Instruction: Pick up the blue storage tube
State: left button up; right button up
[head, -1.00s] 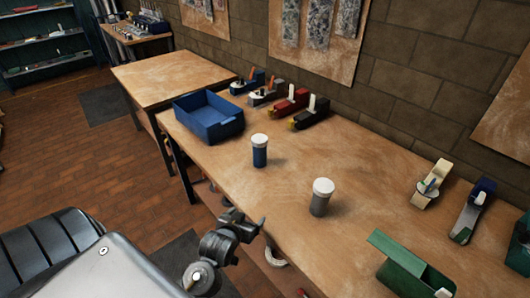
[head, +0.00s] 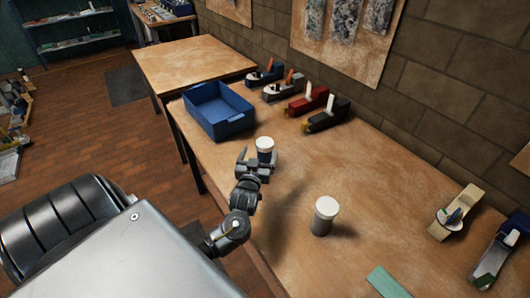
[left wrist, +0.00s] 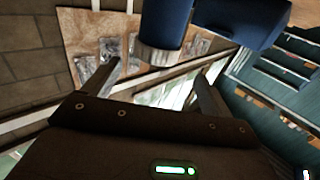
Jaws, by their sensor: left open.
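The blue storage tube (head: 264,156) has a white lid and stands upright on the workbench, right of the blue bin. My left gripper (head: 258,161) is open at the tube, with its fingers spread to either side of it. The fingers partly hide the tube's lower body. In the left wrist view the tube (left wrist: 167,22) shows at the top, between the lines of the two open fingers, with a visible gap on each side. I cannot tell whether a finger touches it. My right gripper is not in view.
The blue bin (head: 219,112) stands behind and left of the tube. A grey tube with a white lid (head: 323,216) stands nearer on the right. A green edge (head: 388,282) shows at the bottom.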

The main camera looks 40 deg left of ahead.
aim_at(266, 139)
pick_arm(q)
jog(key=x, duration=0.3)
jog(key=shift+w+d, duration=0.1)
jog(key=shift+w+f, duration=0.15)
jog(key=shift+w, duration=0.1)
jog(key=p+x, duration=0.1)
jog(key=x, duration=0.1)
jog(key=p+x, duration=0.1)
jog(key=x, duration=0.1)
jog(key=shift+w+r, duration=0.25)
jog(key=shift+w+a+f, duration=0.1)
jog(key=shift+w+a, duration=0.1)
jog(key=shift+w, duration=0.1)
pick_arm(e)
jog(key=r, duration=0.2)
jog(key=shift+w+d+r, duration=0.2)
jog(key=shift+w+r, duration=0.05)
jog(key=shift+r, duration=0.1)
pick_arm(q)
jog(key=c, duration=1.4)
jog(key=shift+c, duration=0.6)
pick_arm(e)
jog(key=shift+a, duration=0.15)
